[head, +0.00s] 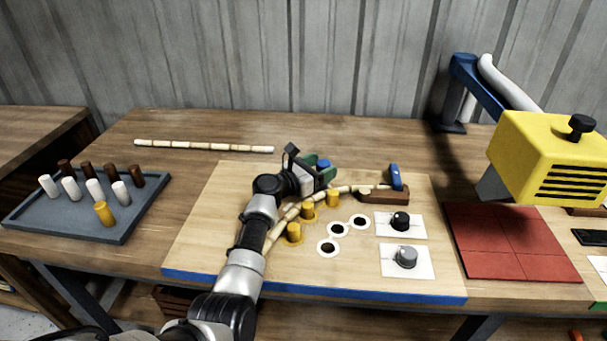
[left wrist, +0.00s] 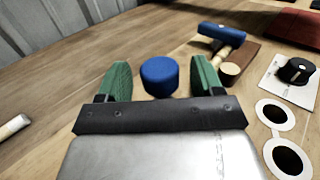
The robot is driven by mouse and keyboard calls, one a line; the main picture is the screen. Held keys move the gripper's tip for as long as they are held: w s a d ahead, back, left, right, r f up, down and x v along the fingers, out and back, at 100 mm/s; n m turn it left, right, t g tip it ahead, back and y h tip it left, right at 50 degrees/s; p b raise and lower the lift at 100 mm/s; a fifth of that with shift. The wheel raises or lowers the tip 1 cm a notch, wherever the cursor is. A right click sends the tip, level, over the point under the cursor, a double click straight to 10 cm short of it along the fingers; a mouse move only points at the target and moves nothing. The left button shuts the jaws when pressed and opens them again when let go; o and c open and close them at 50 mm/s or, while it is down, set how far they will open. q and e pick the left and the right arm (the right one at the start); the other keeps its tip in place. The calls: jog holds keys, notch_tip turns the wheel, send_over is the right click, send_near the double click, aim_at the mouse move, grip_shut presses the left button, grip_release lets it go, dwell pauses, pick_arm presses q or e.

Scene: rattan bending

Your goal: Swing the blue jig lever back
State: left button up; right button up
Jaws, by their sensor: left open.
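The blue lever (head: 396,177) sits on a brown wooden clamp block (head: 383,196) at the right of the jig board (head: 205,236). It also shows in the left wrist view (left wrist: 220,34), across the rattan. My left gripper (head: 320,167) is left of the lever and apart from it. Its green fingers are open on either side of a round blue peg (left wrist: 160,76), with a gap showing at both sides. The bent rattan (head: 346,189) runs past yellow pegs (head: 307,211) to the clamp block; my arm hides part of it. My right gripper is not in view.
A grey tray (head: 130,218) of several pegs is at left. A straight rattan pole (head: 204,146) lies behind. Black (head: 401,221) and grey (head: 405,257) knobs are right of empty ringed holes. A red mat (head: 500,238) and yellow machine (head: 550,160) stand further right.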

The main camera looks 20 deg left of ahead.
pick_arm(q)
jog(key=v, duration=0.9)
jog(key=shift+s+a, duration=0.15)
jog(key=shift+s, duration=0.1)
jog(key=shift+c, duration=0.2)
